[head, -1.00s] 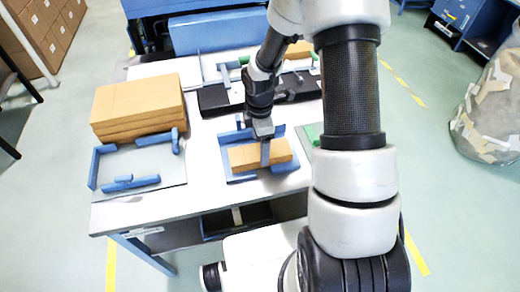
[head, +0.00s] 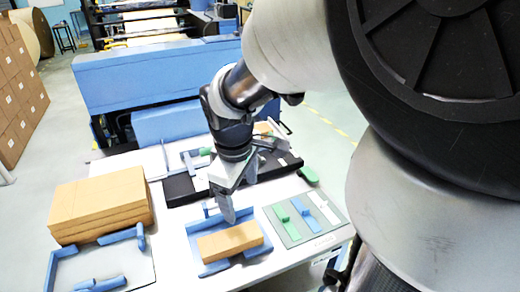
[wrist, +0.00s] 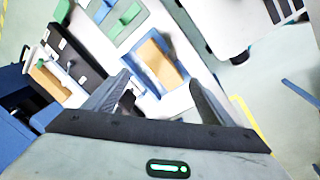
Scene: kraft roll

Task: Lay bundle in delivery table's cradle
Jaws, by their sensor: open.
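A brown kraft bundle (head: 230,242) lies flat in a blue cradle (head: 222,268) on the white table (head: 172,228). The cradle's blue walls stand beside the bundle. My gripper (head: 240,188) is open and empty above the bundle and towards its back edge, with its fingers pointing down. The wrist view shows the bundle (wrist: 158,61) in the cradle (wrist: 137,64) beyond my two spread fingers (wrist: 158,88), apart from them.
A tall brown stack (head: 100,205) stands at the left behind a grey plate with blue stops (head: 118,277). A black tray (head: 180,188) lies behind the cradle. A panel with green, blue and white pieces (head: 306,218) lies to the right. A large blue machine (head: 160,72) stands behind.

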